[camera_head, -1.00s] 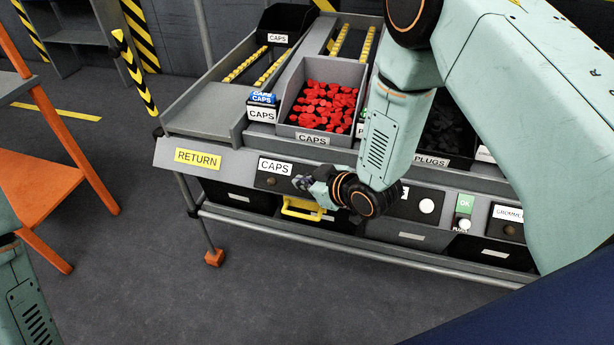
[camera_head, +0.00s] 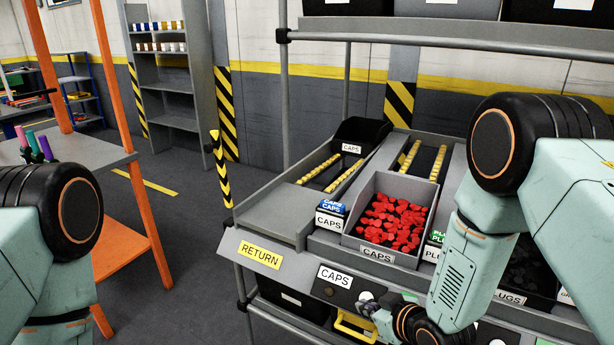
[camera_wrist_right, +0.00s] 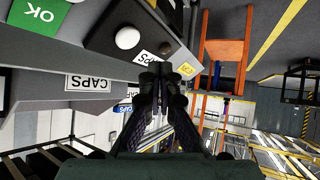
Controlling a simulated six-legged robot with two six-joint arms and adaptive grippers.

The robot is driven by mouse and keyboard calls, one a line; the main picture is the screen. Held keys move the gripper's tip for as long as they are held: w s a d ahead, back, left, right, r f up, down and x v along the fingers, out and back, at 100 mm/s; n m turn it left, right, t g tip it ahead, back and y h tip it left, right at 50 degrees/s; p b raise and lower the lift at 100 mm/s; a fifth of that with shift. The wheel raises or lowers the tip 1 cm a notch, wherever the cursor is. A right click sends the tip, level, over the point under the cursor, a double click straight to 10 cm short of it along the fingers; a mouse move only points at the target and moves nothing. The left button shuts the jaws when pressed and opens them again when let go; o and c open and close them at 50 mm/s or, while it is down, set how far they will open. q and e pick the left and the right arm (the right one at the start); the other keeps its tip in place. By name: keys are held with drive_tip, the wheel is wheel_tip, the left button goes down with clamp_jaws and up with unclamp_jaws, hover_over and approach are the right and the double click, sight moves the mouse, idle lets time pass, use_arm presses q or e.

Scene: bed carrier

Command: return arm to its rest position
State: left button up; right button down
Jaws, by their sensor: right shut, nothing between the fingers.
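My right arm reaches down from the right in the head view, in front of the caps station. My right gripper (camera_head: 372,308) is at the front panel below the red caps bin, close to a round white button (camera_head: 366,296) and above a yellow handle (camera_head: 352,330). In the right wrist view the right gripper (camera_wrist_right: 160,72) is shut and empty, its fingers pointing at the panel with a white button (camera_wrist_right: 128,38). Whether the fingers touch the panel I cannot tell. Part of my left arm shows at the left edge of the head view; its gripper is out of the frame.
A grey bin of red caps (camera_head: 352,239) sits on the sloped rack. RETURN (camera_head: 261,254) and CAPS (camera_head: 335,277) labels mark its front. An orange-framed table (camera_head: 112,160) stands at left. The floor (camera_head: 190,215) between table and rack is clear.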

drive_tip(key=s+d+f+m+g+h+b, duration=0.1)
drive_tip(key=s+d+f+m+g, duration=0.1)
drive_tip(key=s, duration=1)
drive_tip(key=s+d+f+m+g+h+b, duration=0.1)
drive_tip(key=s+f+m+g, duration=0.1)
drive_tip(key=s+f+g, duration=0.2)
drive_tip(key=s+d+f+m+g+h+b, duration=0.2)
drive_tip(key=s+f+g, duration=0.2)
drive_tip(key=s, duration=1.5)
wheel_tip(320, 180, down, 4)
drive_tip(key=shift+s+d+r+m, duration=0.25)
drive_tip(key=shift+s+d+m, duration=0.05)
drive_tip(key=shift+d, duration=0.05)
